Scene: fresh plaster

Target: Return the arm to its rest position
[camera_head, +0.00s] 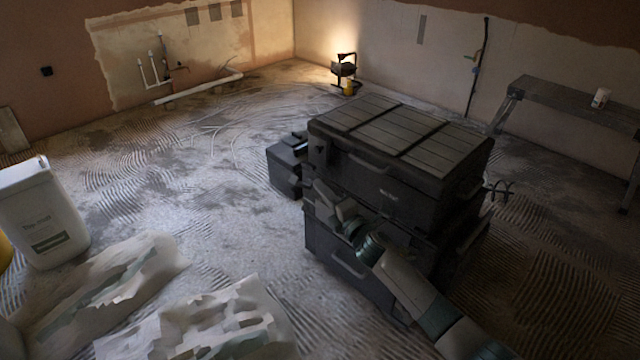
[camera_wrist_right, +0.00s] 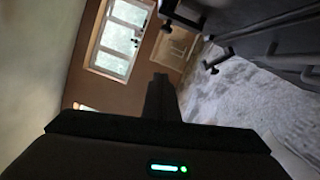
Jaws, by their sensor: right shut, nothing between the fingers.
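My right arm comes in from the lower right in the head view, in front of a black stacked toolbox (camera_head: 400,165). Its gripper (camera_head: 322,190) is at the toolbox's left front corner; whether it touches the box cannot be told. In the right wrist view the fingers (camera_wrist_right: 160,92) are together, with nothing between them. The dark toolbox side with its handles (camera_wrist_right: 285,45) fills the upper right there. My left gripper is not in view.
A smaller black case (camera_head: 285,168) stands left of the toolbox. Torn bags (camera_head: 215,325) and a white bucket (camera_head: 40,215) are at the lower left. A work lamp (camera_head: 344,72) and a grey bench (camera_head: 560,95) stand behind. The left middle floor is clear.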

